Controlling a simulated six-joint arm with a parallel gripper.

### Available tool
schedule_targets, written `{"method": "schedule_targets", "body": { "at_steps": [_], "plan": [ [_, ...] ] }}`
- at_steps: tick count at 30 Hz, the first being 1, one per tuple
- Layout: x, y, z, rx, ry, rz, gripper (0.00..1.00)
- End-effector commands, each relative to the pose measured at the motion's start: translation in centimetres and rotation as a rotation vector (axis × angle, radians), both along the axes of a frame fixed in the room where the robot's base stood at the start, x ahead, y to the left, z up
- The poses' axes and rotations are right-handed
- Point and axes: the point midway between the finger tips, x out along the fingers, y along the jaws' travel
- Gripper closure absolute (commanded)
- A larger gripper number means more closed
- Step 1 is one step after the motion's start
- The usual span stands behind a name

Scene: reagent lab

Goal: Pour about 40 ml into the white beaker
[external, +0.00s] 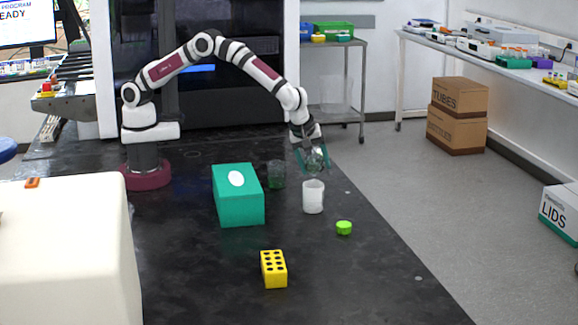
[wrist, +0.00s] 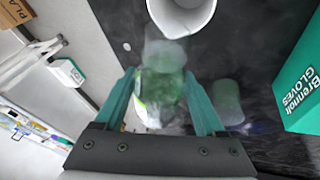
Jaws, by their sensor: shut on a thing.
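My gripper (external: 313,160), with teal fingers, is shut on a clear glass vessel (external: 317,158) holding some green liquid. In the wrist view the glass vessel (wrist: 163,88) sits between my fingers (wrist: 160,105), its upper end toward the white beaker (wrist: 186,22). In the external view the white beaker (external: 313,198) stands upright on the dark bench, just below the held vessel and apart from it. I see no clear stream between them. The level inside the beaker cannot be made out.
A second clear glass (external: 277,175) stands left of the beaker. A teal glove box (external: 240,209) is further left. A green cap (external: 344,228) and a yellow rack (external: 274,270) lie nearer the camera. The bench's right edge runs close to the beaker.

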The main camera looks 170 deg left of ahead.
Motion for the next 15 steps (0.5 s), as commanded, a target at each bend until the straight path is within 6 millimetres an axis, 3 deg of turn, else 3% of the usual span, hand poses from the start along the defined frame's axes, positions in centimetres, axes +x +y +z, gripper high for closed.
{"method": "schedule_targets", "body": {
  "at_steps": [15],
  "plan": [
    [0.09,-0.03,-0.03,0.018,0.050,-0.001,0.95]
  ]
}}
